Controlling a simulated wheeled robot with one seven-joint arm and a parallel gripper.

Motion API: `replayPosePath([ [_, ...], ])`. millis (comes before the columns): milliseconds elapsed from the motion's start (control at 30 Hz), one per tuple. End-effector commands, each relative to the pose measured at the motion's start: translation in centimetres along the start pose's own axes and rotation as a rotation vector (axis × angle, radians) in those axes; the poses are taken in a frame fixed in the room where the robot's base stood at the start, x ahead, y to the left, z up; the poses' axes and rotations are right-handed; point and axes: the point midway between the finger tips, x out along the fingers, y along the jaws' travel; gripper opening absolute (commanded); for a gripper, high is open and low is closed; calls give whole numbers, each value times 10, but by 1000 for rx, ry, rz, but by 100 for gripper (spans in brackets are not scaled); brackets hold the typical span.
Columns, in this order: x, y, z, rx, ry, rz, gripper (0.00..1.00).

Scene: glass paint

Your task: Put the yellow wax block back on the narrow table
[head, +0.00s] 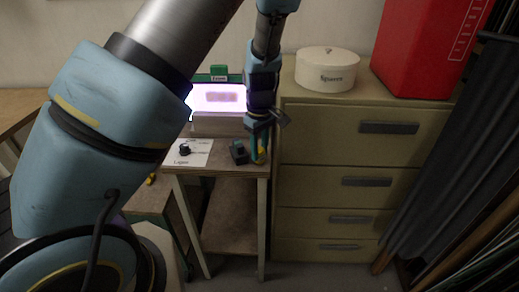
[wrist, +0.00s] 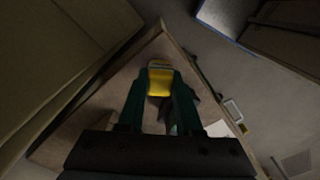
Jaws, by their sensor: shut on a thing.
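The yellow wax block (head: 262,157) is between the fingertips of my gripper (head: 259,148), low over the right end of the narrow table (head: 228,169). In the wrist view the yellow block (wrist: 159,82) shows between the two dark green fingers of my gripper (wrist: 160,92), which is shut on it. The wooden tabletop (wrist: 112,92) lies behind the block there. I cannot tell whether the block touches the tabletop. The fingers hide part of the block.
A small dark object (head: 239,152) stands close left of the gripper. A printed sheet (head: 200,158) with a black item (head: 184,149) lies farther left. A drawer cabinet (head: 330,160) with a round white box (head: 327,70) stands right. A lit panel (head: 215,97) is behind.

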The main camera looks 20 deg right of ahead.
Motion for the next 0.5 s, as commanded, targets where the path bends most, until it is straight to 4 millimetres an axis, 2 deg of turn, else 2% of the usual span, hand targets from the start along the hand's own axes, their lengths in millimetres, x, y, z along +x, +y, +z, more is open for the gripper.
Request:
replayPosePath([
  [233, 6, 0, 0, 1, 0, 1, 0],
  [267, 6, 0, 0, 1, 0, 1, 37],
  [500, 5, 0, 0, 1, 0, 1, 64],
])
